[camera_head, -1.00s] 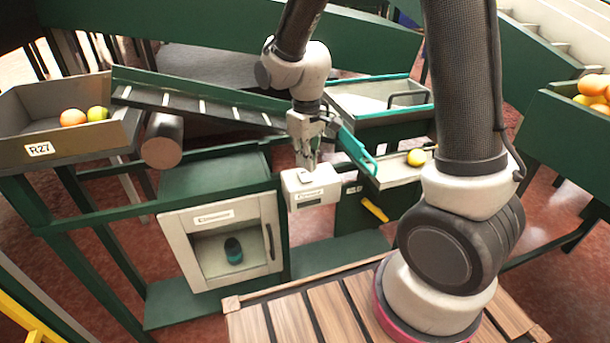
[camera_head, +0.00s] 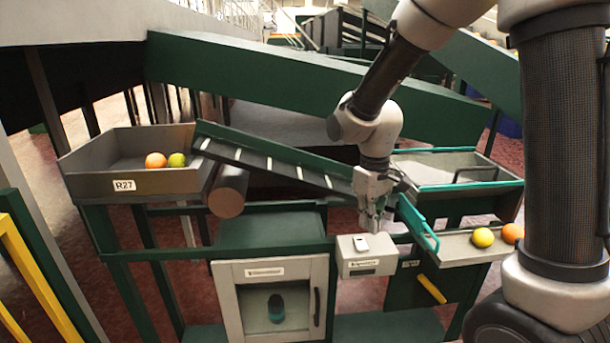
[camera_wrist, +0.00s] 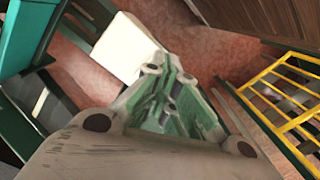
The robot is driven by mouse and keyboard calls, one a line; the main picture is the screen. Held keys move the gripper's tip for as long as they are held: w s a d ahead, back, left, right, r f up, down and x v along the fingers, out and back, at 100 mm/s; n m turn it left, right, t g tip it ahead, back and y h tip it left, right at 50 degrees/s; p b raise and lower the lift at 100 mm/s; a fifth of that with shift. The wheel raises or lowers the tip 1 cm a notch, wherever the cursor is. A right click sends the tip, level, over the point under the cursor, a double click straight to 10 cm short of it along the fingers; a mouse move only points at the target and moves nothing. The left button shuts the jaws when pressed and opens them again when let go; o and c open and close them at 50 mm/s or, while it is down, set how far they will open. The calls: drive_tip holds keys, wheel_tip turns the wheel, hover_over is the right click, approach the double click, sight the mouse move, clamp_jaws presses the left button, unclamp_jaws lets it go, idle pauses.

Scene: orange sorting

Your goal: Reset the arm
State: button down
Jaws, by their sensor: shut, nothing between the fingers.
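My gripper (camera_head: 374,226) points down in the head view, just above or behind the small white labelled box (camera_head: 366,256); I cannot tell whether it touches it. Its fingers are together with nothing between them. In the wrist view the closed green-grey fingers (camera_wrist: 172,105) show over the red floor, with a pale block beside them at upper left. My arm comes in from the upper right of the head view and is bent at the wrist.
A grey bin marked R27 (camera_head: 125,185) holds an orange (camera_head: 155,160) and a yellow-green fruit (camera_head: 177,160). A tray (camera_head: 458,247) at right holds a yellow fruit (camera_head: 482,237) and an orange (camera_head: 513,233). A sloped chute (camera_head: 270,165), teal-edged bin (camera_head: 450,170) and white cabinet (camera_head: 245,300) stand close by.

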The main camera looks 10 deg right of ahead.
drive_tip(key=s+d+r+m+t, duration=0.5)
drive_tip(key=s+d+r, duration=0.9)
drive_tip(key=s+r, duration=0.2)
drive_tip(key=shift+s+d+r+m, duration=0.15)
drive_tip(key=shift+s+r+m, duration=0.2)
drive_tip(key=shift+s, duration=0.4)
